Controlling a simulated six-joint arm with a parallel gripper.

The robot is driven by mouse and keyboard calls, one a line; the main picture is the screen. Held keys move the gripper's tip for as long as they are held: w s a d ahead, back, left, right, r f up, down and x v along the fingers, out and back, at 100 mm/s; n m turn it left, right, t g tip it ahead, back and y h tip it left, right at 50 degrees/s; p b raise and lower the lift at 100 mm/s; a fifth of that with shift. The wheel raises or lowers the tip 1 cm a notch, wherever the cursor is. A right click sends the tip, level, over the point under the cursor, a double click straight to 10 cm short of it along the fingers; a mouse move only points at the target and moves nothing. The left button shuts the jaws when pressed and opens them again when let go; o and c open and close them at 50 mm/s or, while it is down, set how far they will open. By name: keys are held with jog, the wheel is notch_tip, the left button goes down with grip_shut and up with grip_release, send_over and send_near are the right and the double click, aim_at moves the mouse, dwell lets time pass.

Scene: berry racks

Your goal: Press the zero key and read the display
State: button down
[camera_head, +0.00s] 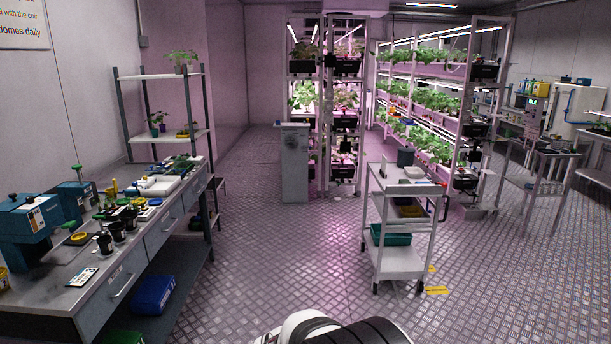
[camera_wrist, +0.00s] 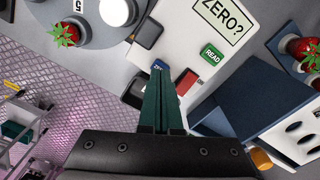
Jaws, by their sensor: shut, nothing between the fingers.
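My gripper (camera_wrist: 160,70) shows in the wrist view with its two green fingers shut together and nothing between them. A green key marked READ (camera_wrist: 212,53) is up and to the right of the fingers. A sign reading "ZERO?" (camera_wrist: 222,16) is above it on the pale surface. The head view does not show my gripper.
In the wrist view, a red block (camera_wrist: 187,81) is right of the fingers. A dark flat item (camera_wrist: 148,33) and a white round container (camera_wrist: 117,11) are above left. A blue box (camera_wrist: 262,88) is at the right. In the head view, a cart (camera_head: 399,209) stands on open floor.

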jog(key=shift+f, duration=0.85)
notch_tip(320, 180, up, 7)
jog(key=shift+r, duration=0.55)
